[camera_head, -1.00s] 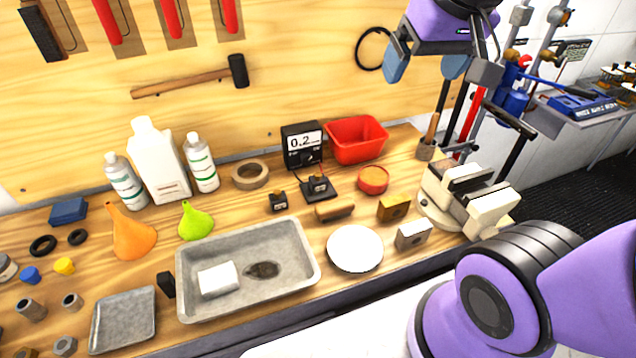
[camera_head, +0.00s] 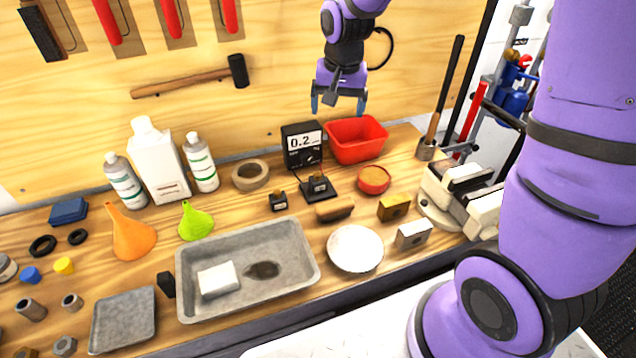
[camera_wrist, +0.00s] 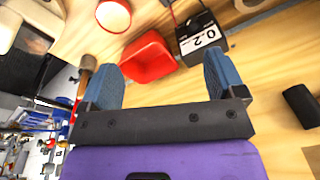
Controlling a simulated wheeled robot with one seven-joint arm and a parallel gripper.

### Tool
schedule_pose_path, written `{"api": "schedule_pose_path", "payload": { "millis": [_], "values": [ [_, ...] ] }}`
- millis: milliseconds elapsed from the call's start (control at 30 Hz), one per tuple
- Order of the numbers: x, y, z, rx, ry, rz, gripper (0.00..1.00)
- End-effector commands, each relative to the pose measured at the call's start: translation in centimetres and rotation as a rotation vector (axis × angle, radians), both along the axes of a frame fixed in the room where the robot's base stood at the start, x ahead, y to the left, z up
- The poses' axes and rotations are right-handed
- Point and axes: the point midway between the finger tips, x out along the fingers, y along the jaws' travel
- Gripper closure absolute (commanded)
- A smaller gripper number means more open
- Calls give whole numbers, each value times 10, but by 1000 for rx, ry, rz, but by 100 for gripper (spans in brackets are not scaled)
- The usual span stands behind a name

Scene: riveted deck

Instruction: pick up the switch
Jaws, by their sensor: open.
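Two small black blocks with light markings look like switches. One block (camera_head: 278,201) stands directly on the wooden bench. The other block (camera_head: 318,184) sits on the black plate (camera_head: 330,193) in front of the meter. I cannot tell from their looks which one is meant. My gripper (camera_head: 338,104) is open and empty, pointing down high above the back of the bench, over the red bin and meter. In the wrist view my gripper (camera_wrist: 162,72) shows its two blue fingers wide apart. Neither block is clearly visible there.
The black meter (camera_head: 302,148) reads 0.2, with the red bin (camera_head: 357,148) right of it. A tape ring (camera_head: 250,175), red tin (camera_head: 373,180), brown block (camera_head: 335,208), grey tray (camera_head: 297,283) and white dish (camera_head: 355,248) surround the blocks. A vise (camera_head: 440,198) stands at right.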

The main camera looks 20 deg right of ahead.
Motion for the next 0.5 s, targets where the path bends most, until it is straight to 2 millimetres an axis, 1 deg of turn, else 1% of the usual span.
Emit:
{"api": "schedule_pose_path", "payload": {
  "millis": [33,167,300,400,500],
  "values": [
    [7,3,-15,2,18,-13,11],
    [23,10,-49,6,52,-55,11],
    [37,17,-87,11,86,-99,11],
    [44,21,-111,12,107,-127,11],
    [48,24,-129,15,120,-149,11]
  ]
}}
